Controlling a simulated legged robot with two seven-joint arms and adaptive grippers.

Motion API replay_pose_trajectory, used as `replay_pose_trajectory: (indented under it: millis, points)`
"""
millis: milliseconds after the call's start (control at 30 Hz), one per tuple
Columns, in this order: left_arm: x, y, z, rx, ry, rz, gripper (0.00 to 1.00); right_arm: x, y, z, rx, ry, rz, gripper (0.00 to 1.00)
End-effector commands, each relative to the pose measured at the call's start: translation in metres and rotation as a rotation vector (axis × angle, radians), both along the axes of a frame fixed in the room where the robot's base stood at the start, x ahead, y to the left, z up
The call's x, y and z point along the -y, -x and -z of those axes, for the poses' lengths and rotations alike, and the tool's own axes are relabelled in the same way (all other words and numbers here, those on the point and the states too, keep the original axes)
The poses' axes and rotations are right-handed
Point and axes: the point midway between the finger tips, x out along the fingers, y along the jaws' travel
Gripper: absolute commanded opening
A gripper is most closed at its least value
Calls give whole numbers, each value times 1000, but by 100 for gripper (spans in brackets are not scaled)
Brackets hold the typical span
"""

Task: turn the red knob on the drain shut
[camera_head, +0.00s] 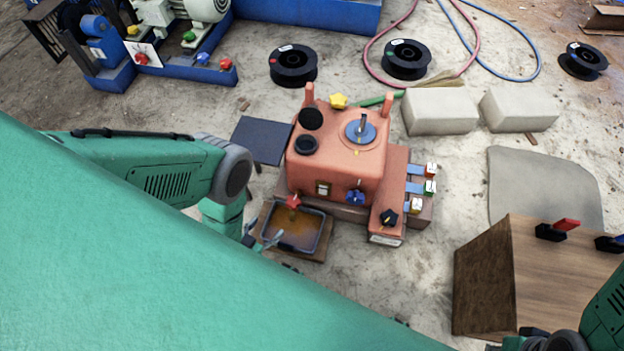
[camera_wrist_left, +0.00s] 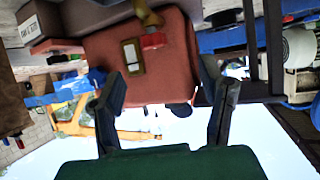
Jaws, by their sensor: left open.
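The red knob (camera_head: 294,201) sits on the drain, low on the front of an orange machine (camera_head: 335,170), above a tray of brownish liquid (camera_head: 320,240). In the left wrist view, which looks upside down, the red knob (camera_wrist_left: 153,41) sits on a brass drain pipe (camera_wrist_left: 147,17) near a small brass-framed window (camera_wrist_left: 132,57). My left gripper (camera_head: 268,240) is over the tray's left side, below the knob. Its two fingers are spread in the left wrist view (camera_wrist_left: 158,78), with the knob beyond the tips and nothing held. My right arm shows at the bottom right; its fingers cannot be made out.
A blue knob (camera_head: 355,197) and a black knob (camera_head: 389,217) are on the machine's front right. A dark plate (camera_head: 262,140) lies to its left. A wooden box (camera_head: 490,275) stands at the right. Pale blocks (camera_head: 440,111) lie behind; ground between is bare.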

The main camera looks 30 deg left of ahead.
Motion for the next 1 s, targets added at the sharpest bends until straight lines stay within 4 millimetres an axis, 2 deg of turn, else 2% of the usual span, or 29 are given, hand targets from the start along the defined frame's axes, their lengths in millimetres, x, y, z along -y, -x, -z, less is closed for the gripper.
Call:
replay_pose_trajectory:
  millis: [133, 267, 700, 833, 1000]
  points:
    - [3, -3, 1, 71, 11, 30, 63, 0, 0, 8, 1, 1, 1, 0]
    - [2, -16, 6, 76, 15, 30, 63, 0, 0, 13, 1, 0, 1, 0]
    - [8, -98, 41, 74, 10, 29, 63, 0, 0, 51, 0, 0, 0, 0]
    - [8, -115, 47, 73, 11, 29, 63, 0, 0, 59, 0, 0, 1, 0]
    - [8, -126, 51, 71, 13, 29, 63, 1, 0, 63, 0, 0, 1, 0]
